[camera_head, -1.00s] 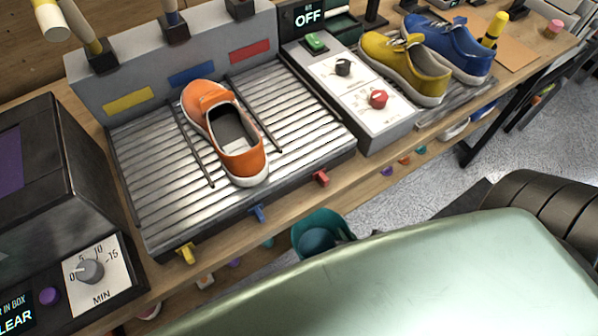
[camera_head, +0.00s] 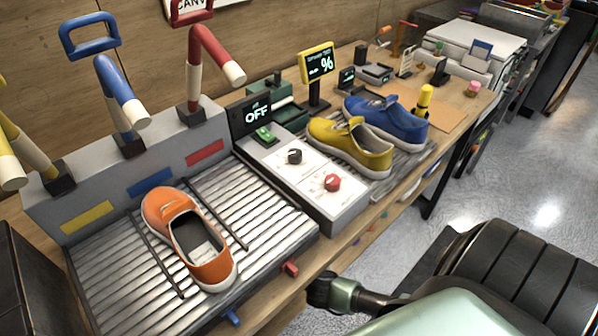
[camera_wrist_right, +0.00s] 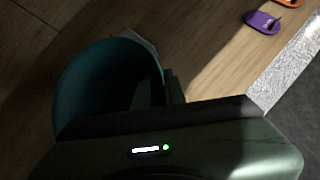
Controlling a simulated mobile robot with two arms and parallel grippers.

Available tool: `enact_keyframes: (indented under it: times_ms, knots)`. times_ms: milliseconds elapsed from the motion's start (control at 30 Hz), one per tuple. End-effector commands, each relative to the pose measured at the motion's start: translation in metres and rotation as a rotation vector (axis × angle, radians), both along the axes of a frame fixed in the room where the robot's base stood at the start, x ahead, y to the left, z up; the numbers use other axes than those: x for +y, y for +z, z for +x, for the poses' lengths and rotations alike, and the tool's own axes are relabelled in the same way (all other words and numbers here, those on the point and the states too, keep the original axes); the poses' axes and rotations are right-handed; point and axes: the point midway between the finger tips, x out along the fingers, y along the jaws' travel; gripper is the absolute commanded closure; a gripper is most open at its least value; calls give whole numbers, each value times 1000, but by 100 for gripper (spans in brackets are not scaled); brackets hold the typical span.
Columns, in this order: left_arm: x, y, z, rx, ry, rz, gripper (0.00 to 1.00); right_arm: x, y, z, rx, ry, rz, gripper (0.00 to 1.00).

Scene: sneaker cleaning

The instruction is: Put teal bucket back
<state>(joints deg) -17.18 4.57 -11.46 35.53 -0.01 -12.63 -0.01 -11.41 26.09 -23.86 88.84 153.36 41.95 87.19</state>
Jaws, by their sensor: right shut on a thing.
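The teal bucket (camera_wrist_right: 88,82) shows in the right wrist view as a dark teal round vessel with its open mouth partly toward the camera. My right gripper (camera_wrist_right: 172,90) is shut on the bucket at its rim side; the fingertips are mostly dark and hard to make out. In the head view my right wrist reaches in beside the front edge of the bench, near the red clip. The bucket and the fingers are hidden below the bench top there. My left gripper is in neither view.
The bench holds an orange shoe (camera_head: 208,262) on a ribbed tray, a control panel (camera_head: 315,190), and yellow (camera_head: 345,150) and blue shoes (camera_head: 395,125). In the wrist view, a wooden surface (camera_wrist_right: 215,55) bears a purple tag-like item (camera_wrist_right: 262,22). Open grey floor (camera_head: 520,190) lies right.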

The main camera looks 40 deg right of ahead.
Motion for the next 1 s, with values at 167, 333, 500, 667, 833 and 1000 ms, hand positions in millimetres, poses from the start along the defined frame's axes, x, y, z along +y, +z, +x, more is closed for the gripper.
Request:
enact_keyframes:
  times_ms: [167, 333, 500, 667, 833, 1000]
  knots:
    - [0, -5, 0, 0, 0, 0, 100, -1, -18, 3, 3, 1, -1, 100]
    - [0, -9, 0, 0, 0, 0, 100, -1, -35, 3, 0, 1, 1, 100]
    - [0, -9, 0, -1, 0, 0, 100, -1, -35, 3, 0, 1, 1, 100]
    - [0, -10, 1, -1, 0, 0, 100, 0, -37, 2, 0, 1, 1, 100]
    - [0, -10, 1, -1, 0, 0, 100, -1, -37, 2, 1, 1, 0, 67]
    - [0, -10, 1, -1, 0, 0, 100, -1, -37, 2, 1, 1, 0, 67]
